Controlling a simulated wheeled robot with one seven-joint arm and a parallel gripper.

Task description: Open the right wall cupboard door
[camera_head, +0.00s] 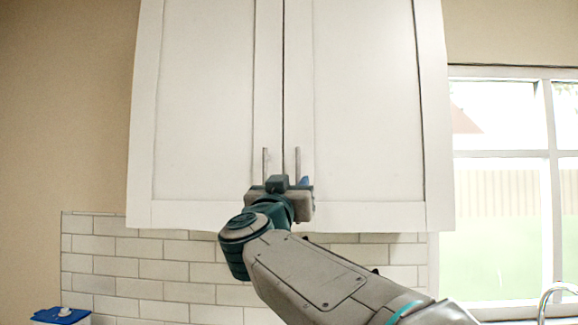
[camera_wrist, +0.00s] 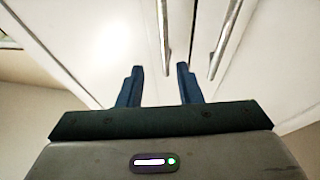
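The right wall cupboard door (camera_head: 365,100) is a white framed panel, shut flush beside the left door (camera_head: 205,100). Its upright metal bar handle (camera_head: 298,162) is near its lower inner corner. The left door's handle (camera_head: 265,162) stands parallel to it. My gripper (camera_head: 290,183) is in front of the doors, just below the handles, and partly hides the lower door frames. In the wrist view, my gripper's (camera_wrist: 159,84) two blue fingers are apart with nothing between them. One handle (camera_wrist: 164,35) lies ahead of the finger gap, the other to its right. Contact is not visible.
White tiles (camera_head: 150,270) cover the wall below the cupboard. A window (camera_head: 510,190) is at the right, with a tap (camera_head: 552,296) at its lower edge. A blue item (camera_head: 60,315) is at the lower left. The space before the doors looks clear.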

